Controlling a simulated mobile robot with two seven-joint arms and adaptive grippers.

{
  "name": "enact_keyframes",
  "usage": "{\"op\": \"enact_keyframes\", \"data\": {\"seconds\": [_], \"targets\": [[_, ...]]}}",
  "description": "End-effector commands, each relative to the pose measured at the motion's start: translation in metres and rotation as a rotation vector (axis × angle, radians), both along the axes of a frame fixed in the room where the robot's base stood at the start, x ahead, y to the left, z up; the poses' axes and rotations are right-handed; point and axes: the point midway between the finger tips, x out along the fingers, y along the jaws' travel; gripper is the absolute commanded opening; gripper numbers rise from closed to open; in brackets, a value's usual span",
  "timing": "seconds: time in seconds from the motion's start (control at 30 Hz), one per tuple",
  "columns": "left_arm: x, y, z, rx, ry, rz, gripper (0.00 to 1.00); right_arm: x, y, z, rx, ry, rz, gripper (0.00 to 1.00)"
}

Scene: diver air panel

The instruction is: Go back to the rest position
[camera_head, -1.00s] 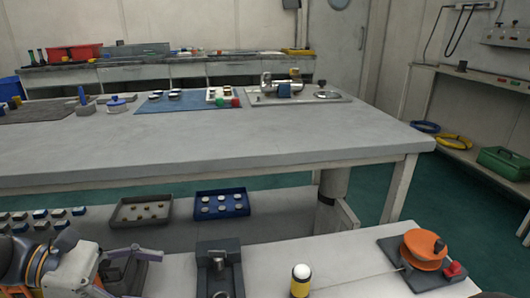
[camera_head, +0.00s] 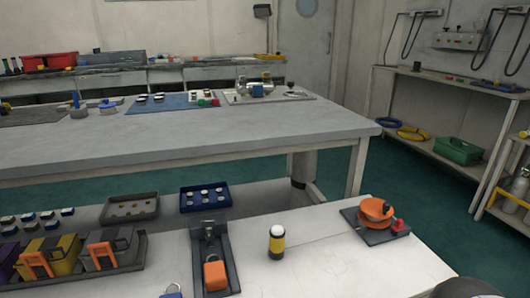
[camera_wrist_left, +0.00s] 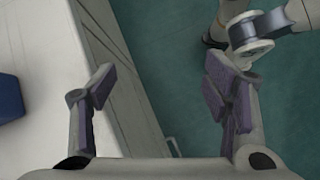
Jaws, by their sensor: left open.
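My left gripper (camera_wrist_left: 159,78) shows in the left wrist view with its purple-padded fingers spread apart. Nothing is between them; a pale table edge and green floor lie beyond. My left gripper does not show in the head view. My right gripper is in neither view.
The near bench (camera_head: 310,265) bears a black fixture with an orange block (camera_head: 215,276), a yellow-banded cylinder (camera_head: 276,242), an orange reel (camera_head: 376,211) and a tray of orange-handled items (camera_head: 75,258). A long grey table (camera_head: 240,140) stands behind. Green floor (camera_head: 425,195) is clear at right.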

Motion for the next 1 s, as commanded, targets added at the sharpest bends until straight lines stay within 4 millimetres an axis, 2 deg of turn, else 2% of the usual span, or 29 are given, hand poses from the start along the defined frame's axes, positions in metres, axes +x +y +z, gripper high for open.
{"op": "enact_keyframes", "data": {"seconds": [0.03,0.07,0.1,0.2,0.3,0.37,0.5,0.57,0.63,0.77,1.0], "targets": [[-0.038,-0.002,-0.039,0.068,0.048,-0.098,0.7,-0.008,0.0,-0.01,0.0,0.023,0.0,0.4],[-0.06,-0.001,-0.057,0.112,0.061,-0.169,0.7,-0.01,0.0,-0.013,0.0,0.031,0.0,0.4],[-0.091,0.001,-0.079,0.164,0.076,-0.268,0.7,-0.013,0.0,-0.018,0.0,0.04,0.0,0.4],[-0.163,0.008,-0.118,0.25,0.094,-0.531,0.7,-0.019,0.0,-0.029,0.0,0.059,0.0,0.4],[-0.227,0.014,-0.138,0.276,0.091,-0.789,0.7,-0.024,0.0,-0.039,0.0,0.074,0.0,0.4],[-0.262,0.017,-0.144,0.266,0.08,-0.942,0.7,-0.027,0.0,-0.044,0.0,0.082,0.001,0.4],[-0.337,0.019,-0.144,0.17,0.018,-1.293,0.7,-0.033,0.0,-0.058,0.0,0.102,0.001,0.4],[-0.367,0.016,-0.139,0.091,-0.027,-1.439,0.7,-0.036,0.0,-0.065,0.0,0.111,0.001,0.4],[-0.346,0.016,-0.11,0.141,-0.079,-1.427,0.7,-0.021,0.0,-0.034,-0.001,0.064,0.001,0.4],[-0.321,0.016,-0.07,0.198,-0.14,-1.414,0.7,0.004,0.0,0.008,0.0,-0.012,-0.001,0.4],[-0.254,0.016,0.006,0.355,-0.32,-1.383,0.7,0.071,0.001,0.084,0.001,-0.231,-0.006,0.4]]}}
